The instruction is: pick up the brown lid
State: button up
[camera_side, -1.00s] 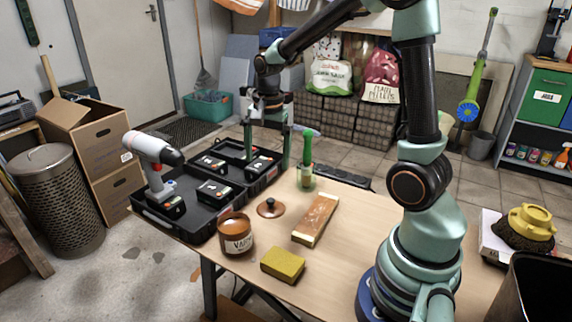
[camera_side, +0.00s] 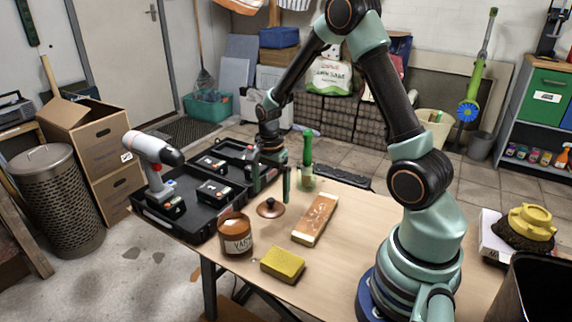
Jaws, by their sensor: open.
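The brown lid (camera_side: 270,208) is a small round disc with a dark knob on top. It lies flat on the wooden table, between the brown jar and the sanding block. My gripper (camera_side: 271,194) is open and points down. Its two fingers hang just above and behind the lid, one towards each side of it. No contact with the lid shows, and the jaws are empty. The lid's knob is visible between and below the fingertips.
A labelled brown jar (camera_side: 235,235) and a yellow sponge (camera_side: 283,264) stand in front. A long sanding block (camera_side: 315,219) lies right of the lid. A green-handled brush in a glass (camera_side: 307,165) stands behind. An open black case (camera_side: 185,222) with a drill (camera_side: 154,158) is at left.

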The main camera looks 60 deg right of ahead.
aim_at(271, 200)
jog(key=shift+w+f, duration=0.1)
jog(key=shift+f, duration=1.9)
jog(key=shift+c, duration=0.3)
jog(key=c, duration=1.5)
